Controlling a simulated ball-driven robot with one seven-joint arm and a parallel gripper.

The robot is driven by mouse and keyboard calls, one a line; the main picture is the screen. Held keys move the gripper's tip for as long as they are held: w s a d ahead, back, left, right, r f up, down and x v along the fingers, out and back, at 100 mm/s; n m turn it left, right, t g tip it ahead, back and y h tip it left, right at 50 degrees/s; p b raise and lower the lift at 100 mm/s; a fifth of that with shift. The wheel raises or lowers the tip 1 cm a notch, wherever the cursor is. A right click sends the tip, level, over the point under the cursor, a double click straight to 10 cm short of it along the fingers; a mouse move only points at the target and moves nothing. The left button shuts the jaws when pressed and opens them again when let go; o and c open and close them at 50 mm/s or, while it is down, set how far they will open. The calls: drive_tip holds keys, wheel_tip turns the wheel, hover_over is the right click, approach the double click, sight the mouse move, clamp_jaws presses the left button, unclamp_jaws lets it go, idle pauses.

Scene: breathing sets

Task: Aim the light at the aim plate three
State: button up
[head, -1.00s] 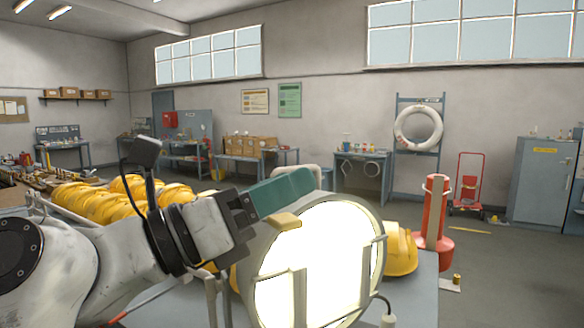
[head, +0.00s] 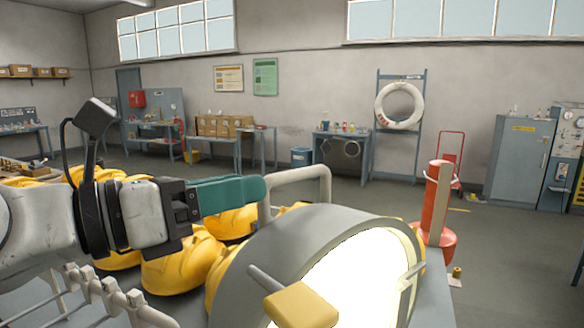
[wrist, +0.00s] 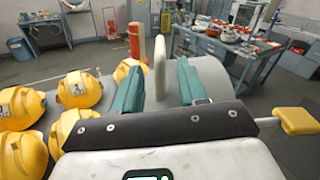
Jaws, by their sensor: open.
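The light is a big round grey lamp (head: 300,245) with a glowing white face (head: 355,280), close in front of me. Its face points toward the lower right in the head view. A pale bar handle (head: 296,174) arches from its top. A yellow block on a short rod (head: 302,305) sticks out at its side and also shows in the wrist view (wrist: 300,121). My gripper (head: 262,188) has teal fingers and is open. In the wrist view the handle (wrist: 160,68) stands between the two fingers, with gaps at both sides. I cannot make out a numbered aim plate.
Several yellow helmets (head: 183,262) lie crowded left of the lamp, near my arm. A red cylinder on a round base (head: 437,205) stands behind it to the right. Benches, a grey cabinet (head: 520,158) and a lifebuoy (head: 400,105) are by the far wall. Floor at right is fairly clear.

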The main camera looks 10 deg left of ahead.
sight(326, 170)
drive_tip(key=p+x, duration=0.2)
drive_tip(key=x, duration=0.6)
drive_tip(key=shift+w+d+p, duration=0.25)
drive_tip(key=shift+w+p, duration=0.1)
clamp_jaws()
drive_tip(key=shift+f, duration=0.1)
